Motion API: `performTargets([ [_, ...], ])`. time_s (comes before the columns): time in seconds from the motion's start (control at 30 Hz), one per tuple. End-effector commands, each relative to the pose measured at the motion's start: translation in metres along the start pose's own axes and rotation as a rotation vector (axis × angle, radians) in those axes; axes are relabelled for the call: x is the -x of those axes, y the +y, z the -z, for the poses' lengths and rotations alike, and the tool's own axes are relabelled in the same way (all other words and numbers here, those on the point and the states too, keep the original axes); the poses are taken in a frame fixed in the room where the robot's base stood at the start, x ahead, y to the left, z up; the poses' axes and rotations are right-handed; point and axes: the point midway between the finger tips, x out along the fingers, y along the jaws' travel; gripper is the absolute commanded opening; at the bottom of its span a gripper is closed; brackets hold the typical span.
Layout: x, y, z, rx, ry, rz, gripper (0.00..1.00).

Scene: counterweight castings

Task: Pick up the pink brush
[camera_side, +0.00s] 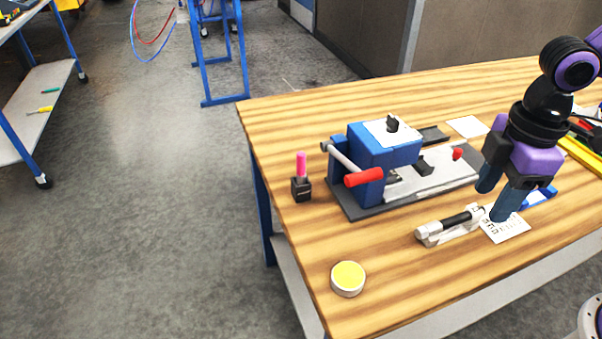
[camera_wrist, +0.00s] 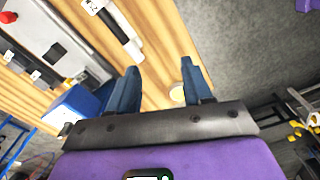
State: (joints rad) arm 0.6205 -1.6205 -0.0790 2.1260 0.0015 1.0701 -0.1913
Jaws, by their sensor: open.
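The pink brush (camera_side: 301,165) stands upright in a small black block (camera_side: 301,188) near the left edge of the wooden table in the side view. Only its pink upper part shows; its lower end is hidden in the block. I cannot make it out in the wrist view. My gripper (camera_side: 496,202) is open above the right part of the table, far to the right of the brush. Its two blue fingers also show in the wrist view (camera_wrist: 160,68), apart, with nothing between them.
A blue vise-like fixture (camera_side: 370,160) with a red handle (camera_side: 363,177) stands between the brush and my gripper. A black-and-white tool (camera_side: 450,226) lies beside a printed card (camera_side: 507,230). A yellow-topped round tin (camera_side: 348,278) sits near the front. Bare wood surrounds the black block.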

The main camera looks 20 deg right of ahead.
Motion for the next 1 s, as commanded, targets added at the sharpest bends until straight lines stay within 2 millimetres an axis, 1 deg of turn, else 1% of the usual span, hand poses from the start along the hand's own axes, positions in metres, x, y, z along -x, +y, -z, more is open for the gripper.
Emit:
performTargets([
  [0.03,0.005,0.009,0.022,0.015,-0.002,0.000,0.50],
  [0.2,0.022,0.040,0.086,0.073,-0.006,0.000,0.50],
  [0.4,0.036,0.076,0.153,0.140,-0.013,0.001,0.50],
  [0.5,0.041,0.094,0.183,0.173,-0.014,0.001,0.50],
  [0.6,0.043,0.111,0.210,0.207,-0.016,0.002,0.50],
  [0.8,0.045,0.143,0.254,0.274,-0.021,0.005,0.50],
  [0.9,0.044,0.157,0.270,0.306,-0.022,0.006,0.50],
  [1.0,0.042,0.169,0.282,0.336,-0.023,0.007,0.50],
])
